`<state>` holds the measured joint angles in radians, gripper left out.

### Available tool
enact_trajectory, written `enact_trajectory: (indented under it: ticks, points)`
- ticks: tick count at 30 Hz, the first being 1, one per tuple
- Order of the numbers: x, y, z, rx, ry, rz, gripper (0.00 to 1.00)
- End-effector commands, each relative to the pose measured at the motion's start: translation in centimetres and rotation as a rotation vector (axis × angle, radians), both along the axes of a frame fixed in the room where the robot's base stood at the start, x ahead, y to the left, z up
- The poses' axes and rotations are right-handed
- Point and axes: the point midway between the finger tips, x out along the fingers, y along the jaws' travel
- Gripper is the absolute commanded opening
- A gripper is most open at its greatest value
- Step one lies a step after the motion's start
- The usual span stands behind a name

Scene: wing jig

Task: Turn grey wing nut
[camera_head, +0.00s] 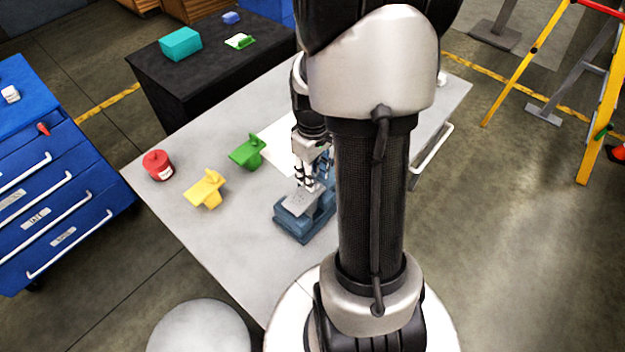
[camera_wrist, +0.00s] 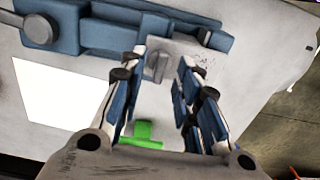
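The grey wing nut (camera_wrist: 155,68) shows in the wrist view as a raised grey fin on a light grey plate (camera_wrist: 198,50). The plate sits in a blue vise-like jig (camera_wrist: 100,30), which also shows in the head view (camera_head: 292,226) on the table. My gripper (camera_wrist: 163,60) is open above the plate, with one finger on each side of the wing nut and visible gaps between. In the head view my gripper (camera_head: 311,180) points down over the jig. My arm and gripper hide the nut there.
On the grey table (camera_head: 235,240) left of the jig are a green winged part (camera_head: 247,151), a yellow winged part (camera_head: 206,189) and a red can (camera_head: 158,165). A white sheet (camera_head: 278,143) lies behind. A black table (camera_head: 205,70) and blue drawers (camera_head: 60,190) stand farther left.

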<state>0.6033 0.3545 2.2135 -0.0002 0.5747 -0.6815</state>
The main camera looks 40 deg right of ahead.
Motion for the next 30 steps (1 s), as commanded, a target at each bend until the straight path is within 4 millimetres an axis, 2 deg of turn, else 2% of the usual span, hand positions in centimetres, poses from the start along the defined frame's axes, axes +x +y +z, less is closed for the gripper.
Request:
enact_trajectory:
  ticks: [1, 5, 15, 28, 30]
  points:
    - [0.0, 0.0, -0.8, 0.001, 0.001, 0.0, 0.3]
    - [0.0, 0.0, -1.7, 0.001, 0.001, 0.0, 0.3]
    - [0.0, 0.0, -1.8, -0.001, -0.001, 0.0, 0.29]
    - [0.0, 0.0, -1.8, -0.001, -0.001, 0.0, 0.01]
    - [0.0, 0.0, -1.8, -0.001, -0.001, 0.0, 0.0]
